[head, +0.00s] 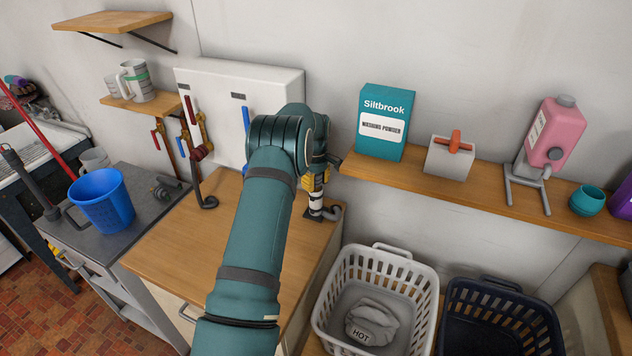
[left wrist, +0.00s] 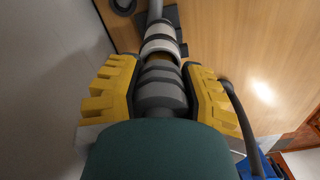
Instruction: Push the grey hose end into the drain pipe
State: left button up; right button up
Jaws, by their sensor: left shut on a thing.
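My left gripper (head: 318,180) is over the back right corner of the wooden worktop. In the left wrist view its yellow fingers (left wrist: 161,72) are shut on the grey ribbed hose end (left wrist: 160,92) from both sides. The drain pipe (head: 316,203) is a short upright with a white band and a dark base; its pale collar also shows in the left wrist view (left wrist: 160,43). The hose end points at the collar, close to it and roughly in line. I cannot tell whether its tip is inside. My arm hides part of this in the head view. My right gripper is not in view.
The wooden worktop (head: 185,235) is mostly clear. A blue bucket (head: 102,202) stands at the left. A shelf (head: 480,189) with washing powder (head: 384,122) runs along the right wall, above a white laundry basket (head: 425,290).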

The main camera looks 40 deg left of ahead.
pick_arm(q)
jog(key=shift+s+f+b, duration=0.1)
jog(key=shift+f+b, duration=0.4)
jog(key=shift+f, duration=0.35)
jog(key=shift+r, duration=0.1)
jog(key=shift+r, duration=0.25)
jog(key=shift+r+p, duration=1.05)
jog(key=shift+r, duration=0.55)
jog(key=shift+r, duration=0.45)
jog(key=shift+f+b, duration=1.05)
jog(key=shift+f, duration=1.2)
dwell(0.5)
jog(key=o, duration=1.1)
